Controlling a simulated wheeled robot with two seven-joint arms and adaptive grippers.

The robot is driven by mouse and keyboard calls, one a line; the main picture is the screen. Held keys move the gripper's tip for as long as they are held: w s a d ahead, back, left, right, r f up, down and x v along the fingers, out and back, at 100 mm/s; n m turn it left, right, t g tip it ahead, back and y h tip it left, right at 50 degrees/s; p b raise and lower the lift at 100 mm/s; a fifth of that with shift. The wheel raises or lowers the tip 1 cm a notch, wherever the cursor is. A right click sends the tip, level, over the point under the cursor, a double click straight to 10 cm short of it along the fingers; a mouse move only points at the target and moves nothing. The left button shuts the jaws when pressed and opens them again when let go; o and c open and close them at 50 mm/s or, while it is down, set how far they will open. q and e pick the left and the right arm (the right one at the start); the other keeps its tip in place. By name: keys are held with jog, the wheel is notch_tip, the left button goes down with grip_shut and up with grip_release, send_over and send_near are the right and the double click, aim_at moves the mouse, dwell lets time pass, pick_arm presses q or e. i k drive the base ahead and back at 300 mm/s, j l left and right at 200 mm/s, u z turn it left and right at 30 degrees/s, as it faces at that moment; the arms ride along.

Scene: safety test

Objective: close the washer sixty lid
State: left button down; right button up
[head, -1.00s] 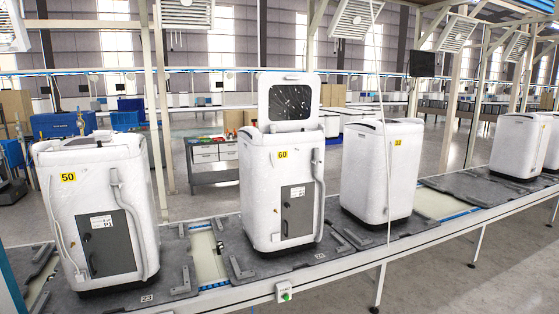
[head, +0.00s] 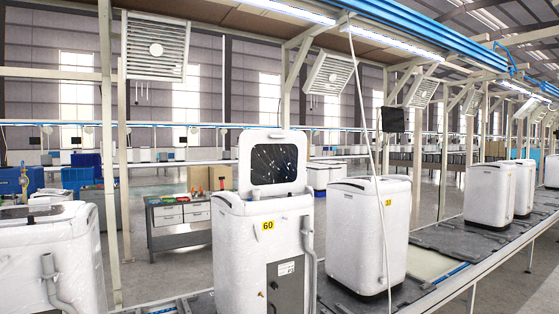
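The washer (head: 240,240) with the yellow label 60 stands upright on the conveyor line, near the middle of the head view. Its lid (head: 274,164), a white frame around a dark speckled window, stands raised and upright at the back of the top. The washer's lower part is cut off by the bottom edge of the picture. Neither of my grippers shows in the head view.
Another washer (head: 50,265) stands at the left, partly cut off. A closed washer (head: 368,235) stands to the right, with more farther along the conveyor (head: 440,262). A thin white cable (head: 371,130) hangs in front. A grey tool cart (head: 175,225) stands behind.

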aim_at(274, 162)
jog(key=i+l+u, duration=0.1)
jog(key=i+l, duration=0.6)
jog(key=l, duration=0.25)
jog(key=i+l+u, duration=0.15)
jog(key=i+l, duration=0.2)
jog(key=l, duration=0.15)
